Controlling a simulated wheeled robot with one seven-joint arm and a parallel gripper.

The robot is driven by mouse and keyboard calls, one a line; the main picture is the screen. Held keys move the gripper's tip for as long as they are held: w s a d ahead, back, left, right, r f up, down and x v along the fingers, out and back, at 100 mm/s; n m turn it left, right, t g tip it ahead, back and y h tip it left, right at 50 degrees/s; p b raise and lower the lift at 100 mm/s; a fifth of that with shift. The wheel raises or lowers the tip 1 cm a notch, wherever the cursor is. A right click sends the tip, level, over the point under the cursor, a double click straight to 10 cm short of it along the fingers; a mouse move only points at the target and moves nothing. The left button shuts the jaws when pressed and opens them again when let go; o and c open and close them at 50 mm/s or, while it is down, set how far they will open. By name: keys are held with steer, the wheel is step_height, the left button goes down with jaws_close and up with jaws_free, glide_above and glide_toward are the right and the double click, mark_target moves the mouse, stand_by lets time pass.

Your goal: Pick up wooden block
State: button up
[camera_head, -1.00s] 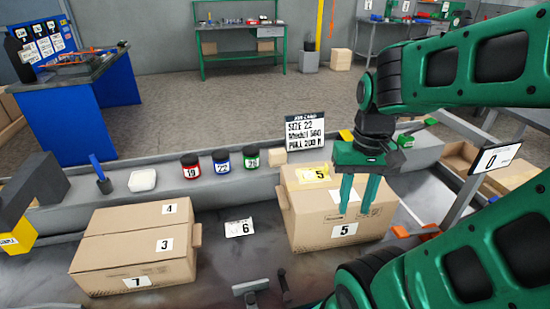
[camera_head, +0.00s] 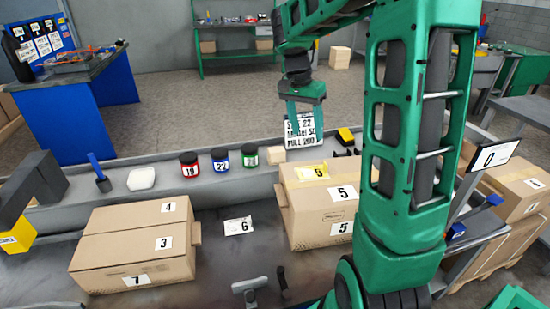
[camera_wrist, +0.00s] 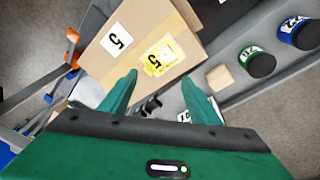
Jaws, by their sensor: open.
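The small tan wooden block (camera_head: 276,155) sits on the grey ledge behind the right cardboard box, beside the green-lidded jar. It also shows in the wrist view (camera_wrist: 219,77), right of the right fingertip. My gripper (camera_head: 306,120) is open and empty, in front of the dark-framed job card (camera_head: 305,138) and above and to the right of the block. In the wrist view my gripper (camera_wrist: 160,77) has its two green fingers spread apart, and the block is outside them.
Jars in red (camera_head: 190,163), blue (camera_head: 221,160) and green (camera_head: 250,156) stand left of the block. Two cardboard boxes, left (camera_head: 130,260) and right (camera_head: 315,222), lie in front of the ledge. A yellow-black item (camera_head: 346,136) is on the ledge at right.

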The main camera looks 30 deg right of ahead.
mark_target(276, 149)
steer(key=w+f+m, duration=0.2)
steer(key=w+f, duration=0.1)
steer(key=w, duration=0.3)
steer(key=w+f+m+y, duration=0.1)
steer(key=w+f+m, duration=0.1)
steer(key=w, duration=0.4)
steer(key=w+f+m+y, duration=0.1)
steer(key=w+f+m, duration=0.2)
steer(key=w, duration=0.3)
steer(key=shift+w+d+f+t, duration=0.35)
steer(key=shift+w+f+t, duration=0.05)
steer(key=shift+f, duration=0.25)
step_height(276, 149, down, 5)
steer(key=shift+s+d+f, duration=0.1)
steer(key=shift+d+f, duration=0.05)
steer(key=shift+f, duration=1.2)
steer(key=shift+s+d+f, duration=0.1)
steer(key=shift+f, duration=1.2)
steer(key=c, duration=1.2)
